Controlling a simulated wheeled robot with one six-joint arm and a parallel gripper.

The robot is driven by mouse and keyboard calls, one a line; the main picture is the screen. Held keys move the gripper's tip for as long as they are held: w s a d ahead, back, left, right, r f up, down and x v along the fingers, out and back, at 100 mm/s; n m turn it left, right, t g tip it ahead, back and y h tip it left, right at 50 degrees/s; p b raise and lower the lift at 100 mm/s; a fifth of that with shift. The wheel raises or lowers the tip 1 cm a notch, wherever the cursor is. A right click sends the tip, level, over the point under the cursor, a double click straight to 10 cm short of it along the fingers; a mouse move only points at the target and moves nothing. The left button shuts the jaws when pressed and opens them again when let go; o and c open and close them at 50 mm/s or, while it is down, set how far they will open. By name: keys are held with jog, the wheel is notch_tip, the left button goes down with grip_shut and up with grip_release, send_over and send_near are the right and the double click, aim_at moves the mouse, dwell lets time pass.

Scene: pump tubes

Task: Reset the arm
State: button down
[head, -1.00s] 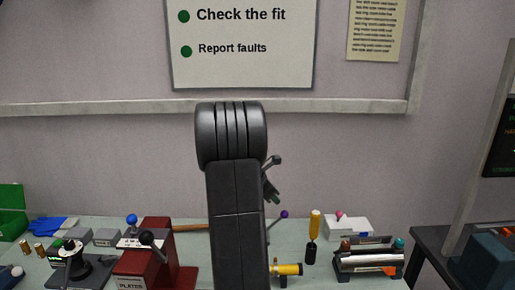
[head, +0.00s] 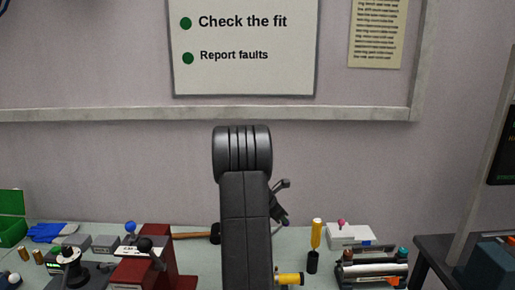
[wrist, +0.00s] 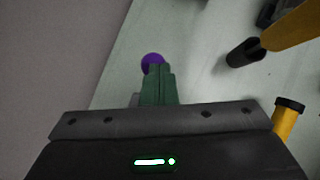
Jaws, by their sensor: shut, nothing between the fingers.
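My arm rises in the middle of the head view. My gripper (head: 283,221) shows partly at its right side, above the bench, with the rest hidden behind the arm. In the wrist view the green fingers (wrist: 158,86) are closed together with nothing between them. A purple ball (wrist: 152,62) shows just beyond the fingertips and is partly covered by them; I cannot tell how far apart they are.
The bench (head: 207,265) holds a dark red press (head: 165,262) at left, a hammer (head: 193,236), a yellow-handled tool (head: 317,234), a yellow cylinder (head: 290,279), a white box (head: 349,236) and a tube device (head: 371,270) at right. A wall is behind.

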jog(key=s+a+r, duration=0.3)
jog(key=s+r, duration=0.2)
jog(key=r, duration=0.7)
jog(key=w+d+f, duration=0.1)
jog(key=w+f, duration=0.1)
jog(key=f, duration=0.4)
jog(key=w+d+f, duration=0.2)
jog(key=w+f, duration=0.1)
jog(key=f, duration=0.3)
jog(key=s+a+r+h+b, duration=0.1)
jog(key=s+a+b, duration=0.1)
jog(key=a, duration=1.1)
jog(key=shift+r+b, duration=0.3)
jog(key=shift+b, duration=0.2)
